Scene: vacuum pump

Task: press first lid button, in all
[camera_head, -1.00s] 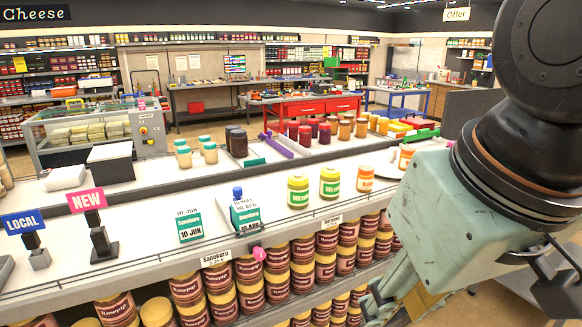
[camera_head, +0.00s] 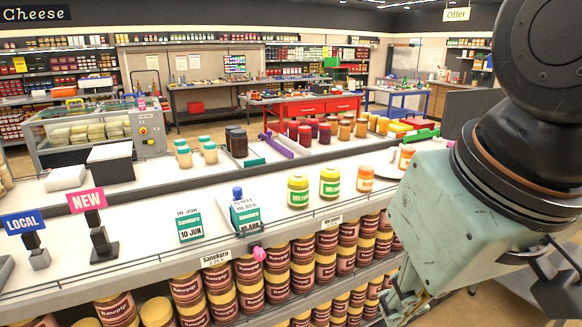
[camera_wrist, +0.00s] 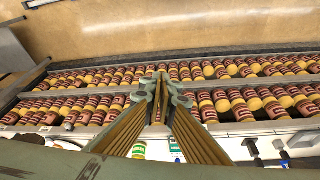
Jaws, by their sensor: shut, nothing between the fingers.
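No part is clearly marked as a lid button, and I cannot tell which one is first. Jars with pale yellow lids and green labels stand upright on the white counter in the head view: a left jar (camera_head: 298,192), a middle jar (camera_head: 330,183), then an orange-labelled jar (camera_head: 365,179) and another orange one (camera_head: 406,157). My gripper (camera_head: 396,306) is low at the right, in front of the shelf, partly cut off by the frame edge, and apart from these jars. In the wrist view my gripper (camera_wrist: 162,78) is shut and empty, over rows of shelved jars.
The counter's front shelves hold many maroon-labelled jars (camera_head: 248,271). A small pink item (camera_head: 259,254) is at the shelf edge. Date cards (camera_head: 190,227), a blue-topped item (camera_head: 238,193) and "LOCAL" and "NEW" signs (camera_head: 86,201) stand on the counter. A machine with buttons (camera_head: 149,132) is behind left.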

